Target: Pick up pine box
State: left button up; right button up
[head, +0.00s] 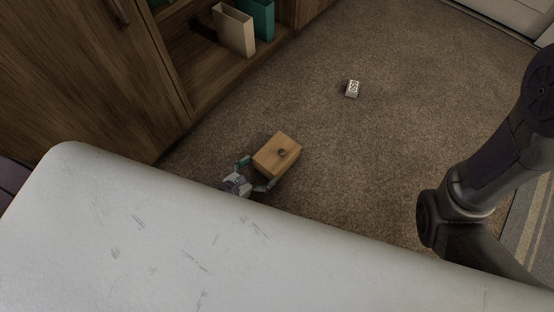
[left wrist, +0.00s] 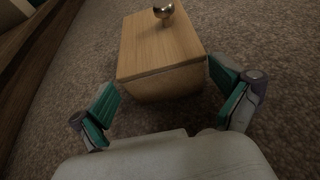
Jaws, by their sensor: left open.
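The pine box (head: 275,157) is a light wooden box with a round metal knob on its lid. It rests on the carpet. In the left wrist view the box (left wrist: 160,62) lies ahead of my left gripper, with its near end close to the fingertips. My left gripper (head: 257,174) is open and empty, with its green-padded fingers spread to either side of the box's near end. It also fills the lower part of the left wrist view (left wrist: 168,100). The box's underside is hidden. The right gripper is out of view.
A wooden cabinet (head: 92,75) with an open shelf stands at the left, holding a cream holder (head: 234,30) and a teal holder (head: 262,18). A small white block with dark markings (head: 352,89) lies on the carpet. Carpet right of the box is clear.

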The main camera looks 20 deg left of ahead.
aim_at(272, 160)
pick_arm(q)
jog(key=b+x, duration=0.1)
jog(key=x, duration=0.1)
jog(key=b+x, duration=0.2)
jog(key=x, duration=0.1)
jog(key=shift+w+d+r, duration=0.2)
jog(key=shift+w, duration=0.15)
jog(key=shift+c, duration=0.5)
jog(key=c, duration=0.8)
jog(key=shift+r, duration=0.1)
jog(key=shift+c, duration=1)
jog(key=shift+r, duration=0.1)
